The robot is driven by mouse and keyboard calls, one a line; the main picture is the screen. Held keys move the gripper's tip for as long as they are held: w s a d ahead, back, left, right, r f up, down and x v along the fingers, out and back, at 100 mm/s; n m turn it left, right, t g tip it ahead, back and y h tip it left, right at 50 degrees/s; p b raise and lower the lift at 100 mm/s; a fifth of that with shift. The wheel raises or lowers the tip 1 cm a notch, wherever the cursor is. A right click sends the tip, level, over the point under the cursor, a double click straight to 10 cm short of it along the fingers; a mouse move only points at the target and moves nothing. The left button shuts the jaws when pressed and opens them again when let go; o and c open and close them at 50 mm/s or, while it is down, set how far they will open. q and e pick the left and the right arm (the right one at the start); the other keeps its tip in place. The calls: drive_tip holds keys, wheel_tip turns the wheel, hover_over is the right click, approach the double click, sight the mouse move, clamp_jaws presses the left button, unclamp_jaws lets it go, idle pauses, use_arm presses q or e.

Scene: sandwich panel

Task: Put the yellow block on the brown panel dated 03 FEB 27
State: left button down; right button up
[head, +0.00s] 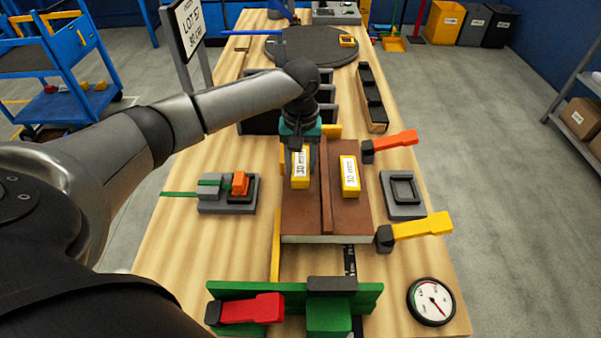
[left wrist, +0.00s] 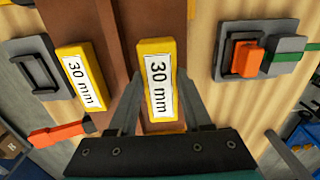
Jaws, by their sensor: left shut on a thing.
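My left gripper (head: 300,160) is shut on a yellow block (head: 299,178) with a white "30 mm" label. The left wrist view shows this block (left wrist: 158,115) between the two fingers (left wrist: 158,92). It is over the left part of the brown panel (head: 301,222); I cannot tell whether it touches it. A second yellow "30 mm" block (head: 349,176) lies on the right part, across a raised brown strip (head: 326,190). It also shows in the left wrist view (left wrist: 80,75). No date is readable on the brown surfaces. My right gripper is not in view.
Orange (head: 396,142) and yellow (head: 422,227) handled clamps stand at the right edge. A green fixture (head: 327,312) with a red-handled clamp (head: 250,309) is in front. A grey device (head: 228,193) sits left, a dial gauge (head: 431,301) front right. A lot sign (head: 188,25) stands back left.

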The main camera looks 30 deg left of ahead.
sight(300, 165)
use_arm(q)
wheel_tip(300, 165, down, 3)
drive_tip(key=shift+f, duration=0.1)
drive_tip(key=shift+c, duration=1.7)
unclamp_jaws()
wheel_tip(300, 165, up, 12)
drive_tip(key=shift+r+p, duration=0.15)
drive_tip(key=shift+p, duration=0.65)
